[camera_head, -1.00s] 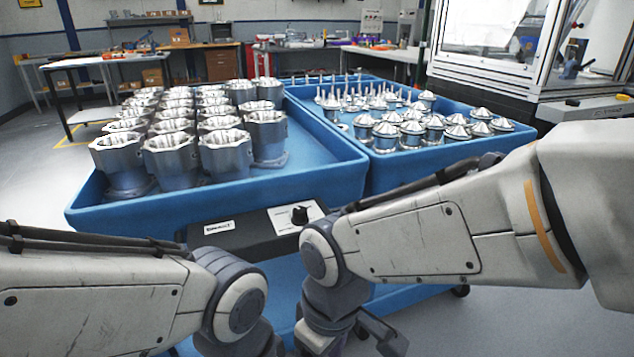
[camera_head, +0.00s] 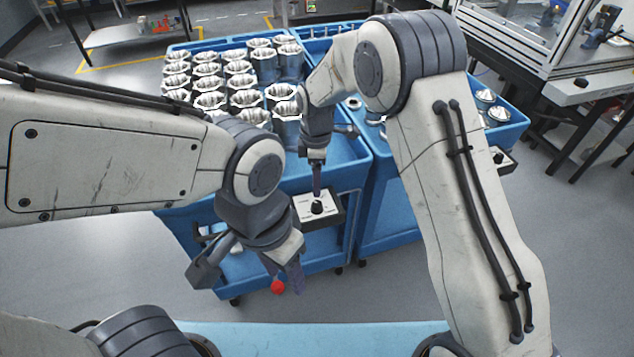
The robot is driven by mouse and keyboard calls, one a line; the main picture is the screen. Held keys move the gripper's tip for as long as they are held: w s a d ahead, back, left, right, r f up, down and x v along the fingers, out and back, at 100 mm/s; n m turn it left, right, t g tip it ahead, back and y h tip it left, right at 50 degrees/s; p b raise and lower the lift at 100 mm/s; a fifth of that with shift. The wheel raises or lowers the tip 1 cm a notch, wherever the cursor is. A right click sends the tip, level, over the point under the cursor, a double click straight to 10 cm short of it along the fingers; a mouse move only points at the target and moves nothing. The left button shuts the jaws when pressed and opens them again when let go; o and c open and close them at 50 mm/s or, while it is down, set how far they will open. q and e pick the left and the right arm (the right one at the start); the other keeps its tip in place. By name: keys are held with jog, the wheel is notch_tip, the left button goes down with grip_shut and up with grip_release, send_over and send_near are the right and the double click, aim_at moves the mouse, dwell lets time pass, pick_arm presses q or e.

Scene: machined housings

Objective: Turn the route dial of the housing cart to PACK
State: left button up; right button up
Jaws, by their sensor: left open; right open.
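The housing cart (camera_head: 343,152) is a blue cart carrying rows of silver machined housings (camera_head: 238,83). On its front edge sits a dark control box with a white plate, and the black route dial (camera_head: 317,208) stands on that plate. The dial's markings are too small to read. My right gripper (camera_head: 317,188) points down just above the dial, seen edge-on; it is open, and I cannot tell whether it touches the knob. My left gripper (camera_head: 246,272) is open and empty, low in front of the cart, hiding part of its front and lower shelf.
A second blue cart (camera_head: 393,212) stands right beside it, with metal parts and its own dial (camera_head: 498,157). My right arm hides much of it. A red round thing (camera_head: 278,287) shows by my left gripper. Grey floor (camera_head: 90,270) is free at the left.

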aim_at(317, 203)
pick_arm(q)
notch_tip(317, 203, up, 2)
jog(key=shift+r+p, duration=0.1)
jog(key=shift+p, duration=0.7)
pick_arm(e)
jog(key=f, duration=1)
jog(key=shift+w+f, duration=0.2)
jog(key=shift+w, duration=0.1)
grip_shut()
